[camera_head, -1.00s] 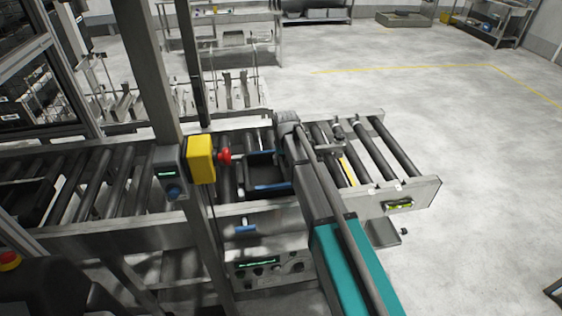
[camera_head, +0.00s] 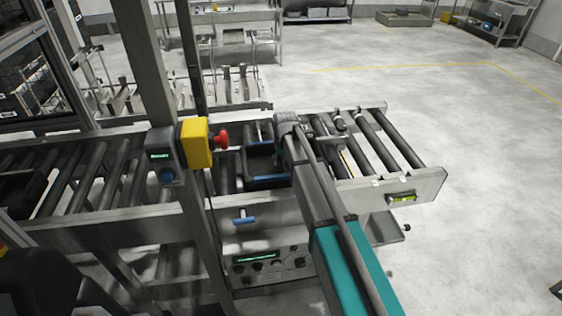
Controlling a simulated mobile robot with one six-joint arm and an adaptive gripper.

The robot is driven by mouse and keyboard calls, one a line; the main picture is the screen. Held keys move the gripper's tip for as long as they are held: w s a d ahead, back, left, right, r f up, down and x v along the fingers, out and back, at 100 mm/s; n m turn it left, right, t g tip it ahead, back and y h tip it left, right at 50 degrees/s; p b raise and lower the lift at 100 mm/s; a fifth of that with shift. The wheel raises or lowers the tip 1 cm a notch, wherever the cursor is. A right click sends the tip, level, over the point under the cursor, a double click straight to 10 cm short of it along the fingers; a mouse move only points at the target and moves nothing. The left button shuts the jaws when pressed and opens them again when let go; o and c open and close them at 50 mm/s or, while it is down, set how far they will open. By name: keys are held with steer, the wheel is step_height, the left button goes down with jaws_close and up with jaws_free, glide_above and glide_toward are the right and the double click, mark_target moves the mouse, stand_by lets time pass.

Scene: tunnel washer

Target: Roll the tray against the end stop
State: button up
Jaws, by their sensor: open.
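A dark tray (camera_head: 254,170) with blue bars on its edges sits on the roller conveyor (camera_head: 228,173), just right of the red button. My arm crosses its right side and hides part of it. My gripper (camera_head: 333,147) is over the rollers to the right of the tray, small and partly hidden by my arm. It is open, and I see nothing held in it. A yellow strip shows between the rollers beside it. I cannot make out the end stop for certain; the conveyor ends at a grey frame on the right.
A post with a yellow box and red button (camera_head: 221,140) stands in front of the conveyor, left of the tray. A control panel (camera_head: 268,262) and a blue handle (camera_head: 244,219) are below. The rollers right of my gripper are bare. The floor beyond is open.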

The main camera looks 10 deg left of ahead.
jaws_close()
stand_by(0.3)
jaws_free()
steer(key=shift+r, duration=0.15)
